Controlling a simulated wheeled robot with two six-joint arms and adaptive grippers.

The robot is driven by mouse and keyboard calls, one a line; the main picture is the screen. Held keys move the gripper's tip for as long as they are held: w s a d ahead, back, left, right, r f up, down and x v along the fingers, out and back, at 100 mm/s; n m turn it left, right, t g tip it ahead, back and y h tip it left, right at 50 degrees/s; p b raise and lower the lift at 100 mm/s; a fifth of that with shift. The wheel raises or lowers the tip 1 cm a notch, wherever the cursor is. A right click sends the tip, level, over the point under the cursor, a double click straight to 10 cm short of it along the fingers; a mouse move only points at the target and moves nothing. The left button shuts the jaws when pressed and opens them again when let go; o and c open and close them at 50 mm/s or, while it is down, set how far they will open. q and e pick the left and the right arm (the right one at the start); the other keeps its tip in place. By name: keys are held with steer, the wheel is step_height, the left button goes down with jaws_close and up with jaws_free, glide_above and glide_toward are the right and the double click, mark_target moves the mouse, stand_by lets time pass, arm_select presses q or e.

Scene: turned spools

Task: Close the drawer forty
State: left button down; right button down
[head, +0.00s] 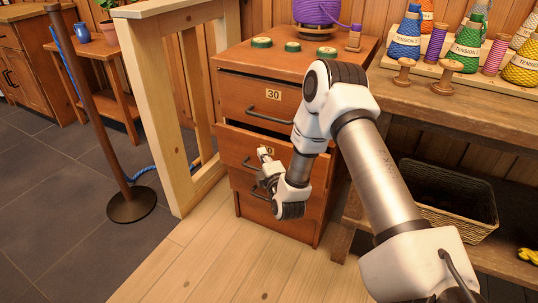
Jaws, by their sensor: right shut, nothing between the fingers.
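The wooden drawer cabinet (228,98) stands in the middle of the head view. Its top drawer (236,92) carries a label reading 30 and looks flush. The drawer below (232,150) stands out a little, with a dark gap above its front. Its label is partly hidden by my right arm, and only a 0 shows. Its dark bar handle is partly covered by my right gripper (265,165). The gripper is shut and empty, right at this drawer's front. I cannot tell whether it touches. My left gripper is out of view.
A lower drawer (245,205) with its own handle sits beneath. A pale wooden frame (160,110) and a rope post (105,130) stand left. A workbench (430,100) with yarn cones and a basket (450,200) stand right. The floor in front is clear.

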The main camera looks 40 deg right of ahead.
mark_target(279, 145)
steer(key=d, duration=0.1)
steer(key=w+d, duration=0.1)
steer(key=d, duration=0.1)
steer(key=shift+d+b, duration=0.2)
steer(key=shift+b, duration=0.15)
steer(key=shift+w+d+r, duration=0.1)
steer(key=shift+w+d, duration=0.05)
steer(key=shift+d, duration=0.1)
steer(key=d, duration=0.1)
steer(key=w+d+p, duration=0.1)
steer(key=d+p, duration=0.1)
steer(key=shift+w+d, duration=0.25)
steer(key=shift+d, duration=0.1)
steer(key=shift+d+r, duration=0.1)
